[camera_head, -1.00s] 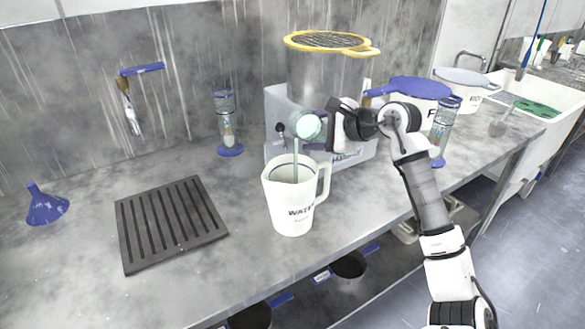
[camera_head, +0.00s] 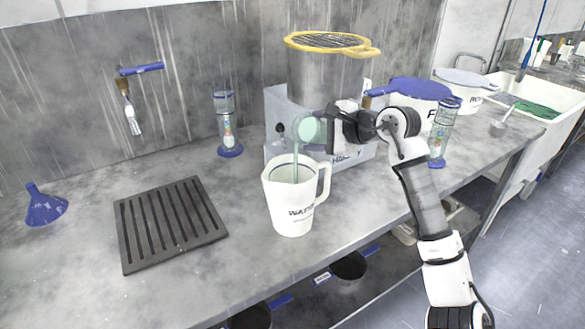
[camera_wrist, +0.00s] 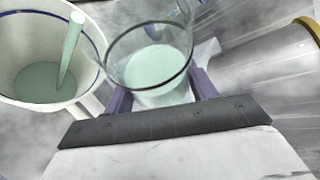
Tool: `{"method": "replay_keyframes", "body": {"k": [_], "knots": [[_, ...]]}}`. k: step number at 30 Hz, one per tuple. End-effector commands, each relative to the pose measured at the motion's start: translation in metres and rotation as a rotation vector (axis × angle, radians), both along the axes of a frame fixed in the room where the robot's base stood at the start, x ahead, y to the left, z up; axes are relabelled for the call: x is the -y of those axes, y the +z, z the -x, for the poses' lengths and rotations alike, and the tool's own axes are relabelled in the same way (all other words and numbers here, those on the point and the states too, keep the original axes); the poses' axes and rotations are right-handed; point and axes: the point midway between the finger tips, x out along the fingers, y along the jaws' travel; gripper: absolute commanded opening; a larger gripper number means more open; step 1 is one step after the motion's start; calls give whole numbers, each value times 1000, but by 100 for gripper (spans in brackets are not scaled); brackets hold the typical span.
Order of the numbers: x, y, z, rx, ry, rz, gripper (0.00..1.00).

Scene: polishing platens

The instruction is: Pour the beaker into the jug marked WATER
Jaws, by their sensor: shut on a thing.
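The white jug marked WATER (camera_head: 291,205) stands upright on the grey counter, its handle to the right. My gripper (camera_head: 330,128) is shut on the glass beaker (camera_head: 310,129), which is tilted above the jug's mouth. A pale green stream (camera_head: 295,163) falls from the beaker into the jug. In the wrist view the beaker (camera_wrist: 150,45) sits between my gripper's purple fingers (camera_wrist: 162,95) and still holds pale green liquid. The jug (camera_wrist: 18,75) shows at left, with the stream entering it and green liquid on its bottom.
Behind stands a grey machine (camera_head: 278,110) with a steel pot and yellow-rimmed sieve (camera_head: 328,41). A black slotted drain mat (camera_head: 170,223) and blue funnel (camera_head: 45,205) lie left. A sand timer (camera_head: 227,125) stands behind the jug; another (camera_head: 443,130) and lidded tubs (camera_head: 418,89) stand right.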

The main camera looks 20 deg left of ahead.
Motion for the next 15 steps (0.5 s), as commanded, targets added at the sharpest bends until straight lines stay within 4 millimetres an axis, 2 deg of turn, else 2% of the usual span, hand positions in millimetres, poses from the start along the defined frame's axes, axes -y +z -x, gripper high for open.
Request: {"method": "replay_keyframes", "body": {"k": [15], "knots": [[0, -1, 0, 57, 0, 8, 22]]}}
